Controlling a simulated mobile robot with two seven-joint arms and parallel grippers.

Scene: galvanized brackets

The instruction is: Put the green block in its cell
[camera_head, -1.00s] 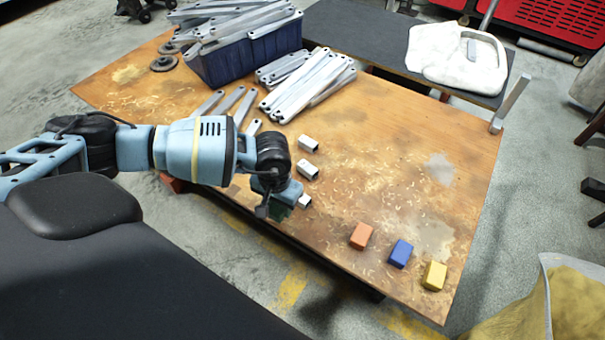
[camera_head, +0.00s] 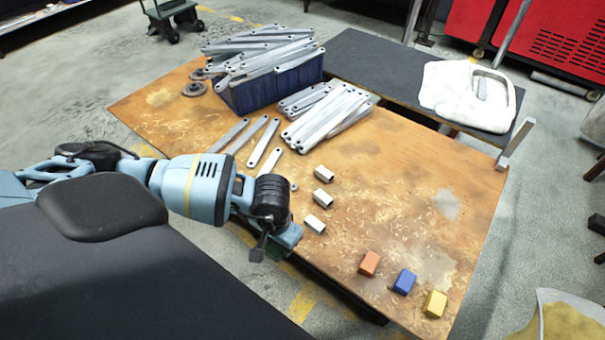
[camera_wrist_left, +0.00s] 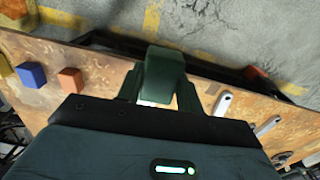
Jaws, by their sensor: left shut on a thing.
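The green block (camera_wrist_left: 165,75) is between the fingers of my left gripper (camera_wrist_left: 160,88) in the left wrist view. The gripper is shut on it. In the head view my left gripper (camera_head: 272,248) is at the front edge of the wooden table (camera_head: 400,190), and the block is mostly hidden by the gripper. An orange block (camera_head: 369,263), a blue block (camera_head: 404,282) and a yellow block (camera_head: 435,304) stand in a row at the table's near right. No cell can be clearly made out. My right gripper is not in view.
Three short pale metal pieces (camera_head: 323,198) lie just right of my left gripper. Loose metal bars (camera_head: 264,143), a stack of bars (camera_head: 325,118) and a full blue bin (camera_head: 285,88) are farther back. The table's right middle is clear.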

